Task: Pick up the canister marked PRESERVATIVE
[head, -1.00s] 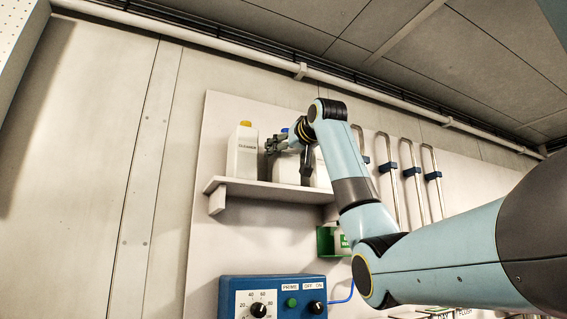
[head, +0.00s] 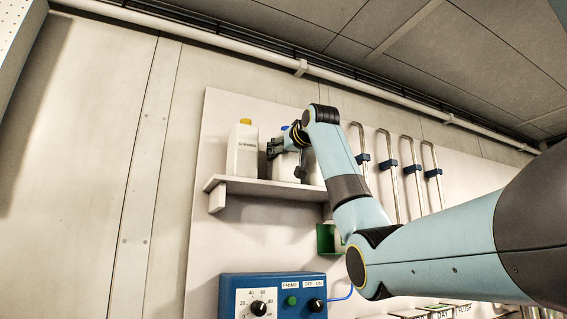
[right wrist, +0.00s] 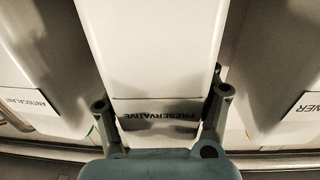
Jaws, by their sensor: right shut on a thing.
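The white canister marked PRESERVATIVE (right wrist: 152,60) fills the middle of the right wrist view, its label upside down there. In the head view the blue-capped canister (head: 286,168) stands upright at the wall shelf (head: 265,190), partly hidden by my right gripper (head: 285,155). In the right wrist view my right gripper (right wrist: 162,102) has a finger on each side of the PRESERVATIVE canister and is shut on it. I cannot tell whether the canister's base touches the shelf. My left gripper is not in view.
A yellow-capped CLEANER canister (head: 243,152) stands close on the left. An ANTISCALANT canister (right wrist: 30,85) is on the other side. Upright metal pipes (head: 412,180) with blue clips stand to the right. A blue control box (head: 270,296) and green holder (head: 326,238) are below.

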